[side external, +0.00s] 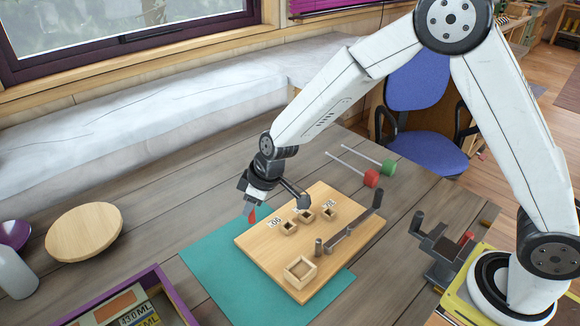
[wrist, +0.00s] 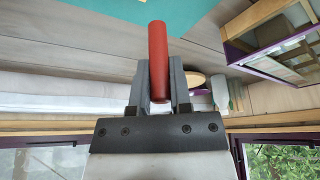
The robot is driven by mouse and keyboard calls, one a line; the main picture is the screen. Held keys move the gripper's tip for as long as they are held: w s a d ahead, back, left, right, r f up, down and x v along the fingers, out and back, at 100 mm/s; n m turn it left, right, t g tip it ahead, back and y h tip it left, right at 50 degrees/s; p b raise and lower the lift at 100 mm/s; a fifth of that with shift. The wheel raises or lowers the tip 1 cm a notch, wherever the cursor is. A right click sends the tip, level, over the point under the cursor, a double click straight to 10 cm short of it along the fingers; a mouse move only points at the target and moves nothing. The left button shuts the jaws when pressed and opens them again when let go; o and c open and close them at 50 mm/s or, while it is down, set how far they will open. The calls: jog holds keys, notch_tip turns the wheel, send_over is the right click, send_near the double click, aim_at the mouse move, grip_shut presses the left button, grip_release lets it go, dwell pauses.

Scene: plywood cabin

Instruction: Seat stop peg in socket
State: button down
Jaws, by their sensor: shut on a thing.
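My gripper (side external: 250,198) is shut on a red peg (side external: 251,215), held above the far left edge of a wooden board (side external: 262,249). In the wrist view my gripper (wrist: 160,88) has its two grey fingers either side of the red peg (wrist: 158,50), which sticks out past the fingertips. The board carries several small square wooden sockets, among them a left one (side external: 288,228), a middle one (side external: 305,216) and a right one (side external: 328,213). A larger square frame (side external: 299,271) sits near the board's front. Which socket matches the peg I cannot tell.
A metal bar with a dark upright handle (side external: 376,202) stands on the board's right. A teal mat (side external: 205,262) lies under the board. Red (side external: 371,178) and green (side external: 388,168) ball-ended rods lie behind. A dark clamp-like device (side external: 440,250) stands right; a round wooden disc (side external: 84,232) lies left.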

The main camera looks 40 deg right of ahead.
jog(key=s+d+r+n+g+y, duration=0.1)
jog(key=s+d+n, duration=0.4)
jog(key=s+d, duration=0.9)
jog(key=d+r, duration=0.1)
jog(key=d, duration=0.2)
jog(key=shift+s, duration=0.3)
jog(key=shift+w+d+f, duration=0.1)
jog(key=shift+w+f, duration=1.45)
jog(key=shift+w, duration=0.7)
jog(key=shift+w+d+f, duration=0.1)
jog(key=shift+w+f, duration=1.5)
jog(key=shift+w, duration=0.65)
jog(key=shift+w+f, duration=1.55)
jog(key=shift+w, duration=0.7)
jog(key=shift+w+f, duration=0.1)
jog(key=shift+w+f, duration=0.1)
jog(key=shift+f, duration=1.65)
